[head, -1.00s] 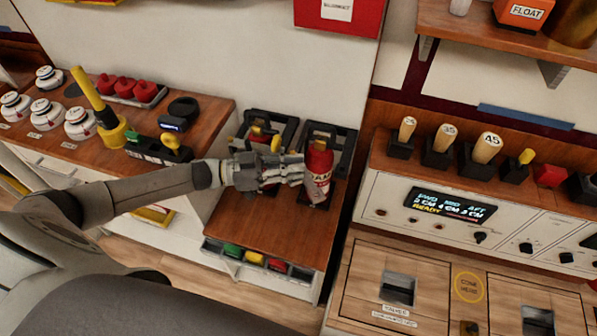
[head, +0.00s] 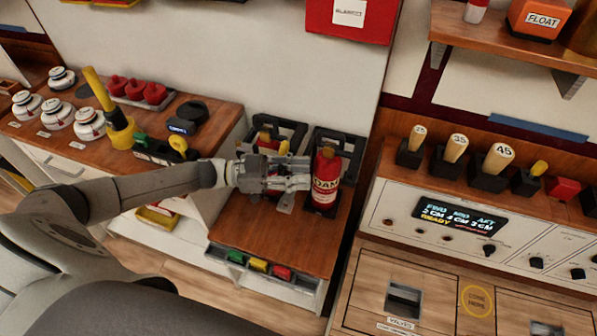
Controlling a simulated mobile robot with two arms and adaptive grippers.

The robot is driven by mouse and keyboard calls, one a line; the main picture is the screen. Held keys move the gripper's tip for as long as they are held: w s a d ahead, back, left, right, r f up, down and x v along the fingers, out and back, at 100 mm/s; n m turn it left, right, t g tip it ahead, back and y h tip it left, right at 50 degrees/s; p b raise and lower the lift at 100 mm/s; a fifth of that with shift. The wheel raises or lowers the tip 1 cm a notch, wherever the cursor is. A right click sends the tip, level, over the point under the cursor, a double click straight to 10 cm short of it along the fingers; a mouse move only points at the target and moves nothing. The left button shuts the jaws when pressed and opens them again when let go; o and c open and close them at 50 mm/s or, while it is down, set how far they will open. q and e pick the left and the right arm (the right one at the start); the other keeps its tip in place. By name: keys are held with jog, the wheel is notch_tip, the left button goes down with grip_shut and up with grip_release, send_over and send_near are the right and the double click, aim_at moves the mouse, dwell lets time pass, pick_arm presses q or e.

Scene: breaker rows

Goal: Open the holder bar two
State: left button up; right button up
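Two black holders stand side by side on the wooden counter, a left holder (head: 290,130) and a right holder (head: 350,142). A red extinguisher (head: 327,180) with a pale label stands upright at the right holder. A second red extinguisher (head: 267,140) at the left holder is largely hidden behind my gripper. My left gripper (head: 307,173) is in front of the left holder, its fingertips just left of the right extinguisher. Whether they touch it, or how wide they are apart, is unclear. A small grey plate (head: 286,203) shows below the fingers. No holder bar is clearly readable. My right gripper is out of view.
A rack of coloured blocks (head: 257,265) sits at the counter's front. A yellow handle (head: 98,88) and a dark switch box (head: 165,150) stand left. A console with a lit display (head: 459,215) is right. The counter's front middle is clear.

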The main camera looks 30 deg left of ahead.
pick_arm(q)
notch_tip(320, 180, up, 10)
dwell(0.7)
dwell(0.4)
